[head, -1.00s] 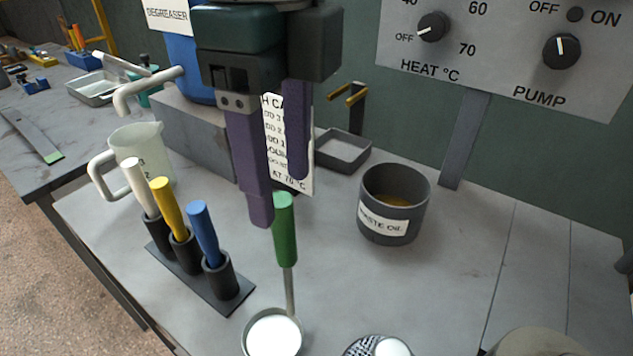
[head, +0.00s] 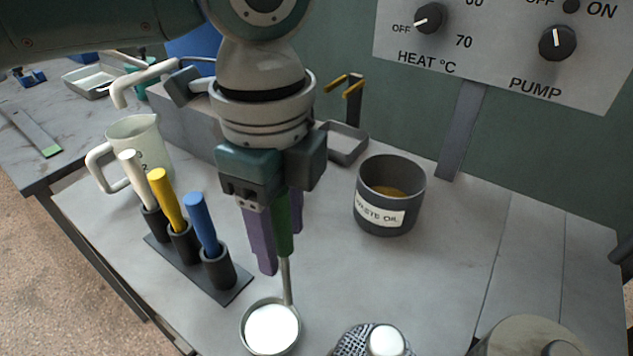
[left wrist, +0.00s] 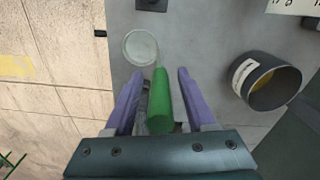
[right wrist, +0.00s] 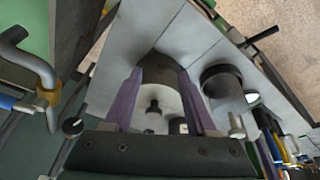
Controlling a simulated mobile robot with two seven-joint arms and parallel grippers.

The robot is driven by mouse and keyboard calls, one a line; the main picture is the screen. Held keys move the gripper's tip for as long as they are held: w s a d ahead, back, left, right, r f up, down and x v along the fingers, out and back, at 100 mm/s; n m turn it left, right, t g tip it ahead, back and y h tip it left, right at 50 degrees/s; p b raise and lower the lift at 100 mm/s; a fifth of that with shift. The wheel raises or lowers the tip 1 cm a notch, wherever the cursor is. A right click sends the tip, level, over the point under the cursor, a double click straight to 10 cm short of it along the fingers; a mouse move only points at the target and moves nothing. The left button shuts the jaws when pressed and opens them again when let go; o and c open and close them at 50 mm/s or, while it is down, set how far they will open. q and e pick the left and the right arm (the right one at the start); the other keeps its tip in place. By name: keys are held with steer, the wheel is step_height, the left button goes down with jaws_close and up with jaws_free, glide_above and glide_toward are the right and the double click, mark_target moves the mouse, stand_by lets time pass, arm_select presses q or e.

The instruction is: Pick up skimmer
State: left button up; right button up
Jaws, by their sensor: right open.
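The skimmer has a green handle (head: 284,226), a thin metal shaft and a round pan (head: 271,328) with a white inside. It stands steeply with the pan low at the front of the bench. My left gripper (head: 281,252) points down with its purple fingers on either side of the handle. In the left wrist view the green handle (left wrist: 161,100) lies between the open fingers, with a gap on both sides. My right gripper (right wrist: 160,75) shows only in the right wrist view, open, with nothing held.
A black rack (head: 209,277) with white, yellow and blue handles stands left of the skimmer. A waste oil pot (head: 387,218) stands to the right. A mesh item (head: 352,342) is at the front. A beaker (head: 139,140) stands behind the rack. Bench between pot and skimmer is clear.

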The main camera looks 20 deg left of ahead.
arm_select(q)
jaws_close()
stand_by(1.2)
